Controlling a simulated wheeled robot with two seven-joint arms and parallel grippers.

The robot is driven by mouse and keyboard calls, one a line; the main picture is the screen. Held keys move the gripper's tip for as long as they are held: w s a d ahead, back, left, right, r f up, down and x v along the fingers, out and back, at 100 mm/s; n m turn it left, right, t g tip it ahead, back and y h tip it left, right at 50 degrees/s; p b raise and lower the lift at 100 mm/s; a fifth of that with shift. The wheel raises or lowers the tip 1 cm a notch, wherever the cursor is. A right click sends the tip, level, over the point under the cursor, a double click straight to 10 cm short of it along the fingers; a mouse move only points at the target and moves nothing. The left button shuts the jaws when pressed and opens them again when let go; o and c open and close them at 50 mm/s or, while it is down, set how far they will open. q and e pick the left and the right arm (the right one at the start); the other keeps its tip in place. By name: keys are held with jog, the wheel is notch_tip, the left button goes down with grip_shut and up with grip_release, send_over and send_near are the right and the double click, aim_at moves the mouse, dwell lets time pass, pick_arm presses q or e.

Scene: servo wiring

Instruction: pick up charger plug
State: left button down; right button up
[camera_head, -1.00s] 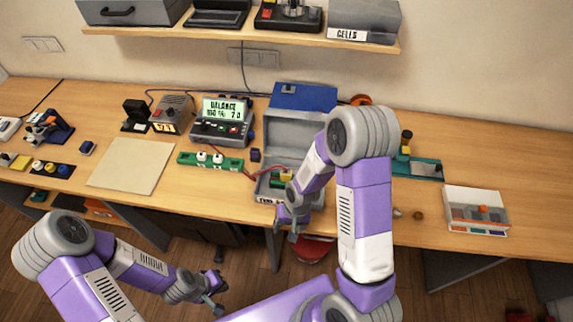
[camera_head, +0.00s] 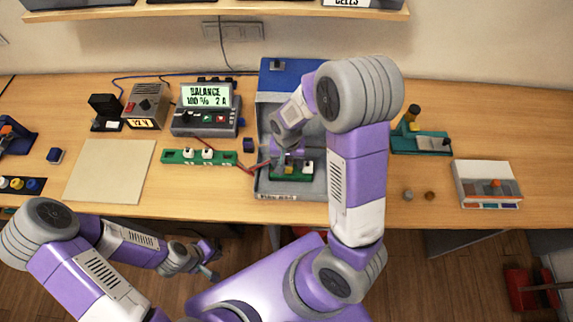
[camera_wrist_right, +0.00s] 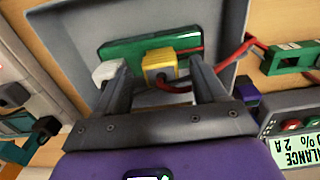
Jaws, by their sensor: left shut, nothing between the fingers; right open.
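A yellow plug-like block (camera_wrist_right: 160,64) with a red lead, which I take to be the charger plug, sits at a green board (camera_wrist_right: 118,50) inside the open grey box in the right wrist view. My right gripper (camera_wrist_right: 160,78) is open, with its fingers on either side of the yellow block; I cannot tell whether they touch it. A white block (camera_wrist_right: 107,70) lies by the left finger in that view. In the head view, my right gripper (camera_head: 286,160) is down in the grey box (camera_head: 308,189), partly hiding the board. My left gripper (camera_head: 211,268) is shut and empty, below the table front.
The charger (camera_head: 206,112) with its lit display stands left of the box. A green strip (camera_head: 180,157) with white sockets lies in front of it. The box walls and raised blue lid (camera_head: 275,80) surround my right gripper. A beige mat (camera_head: 108,170) is bare.

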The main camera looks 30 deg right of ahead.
aim_at(287, 164)
jog(key=shift+f, duration=0.95)
jog(key=shift+w, duration=0.1)
jog(key=c, duration=1)
jog(key=shift+r, duration=0.1)
jog(key=shift+c, duration=0.2)
notch_tip(287, 164, up, 10)
jog(key=shift+f+p, duration=0.1)
jog(key=shift+p, duration=0.6)
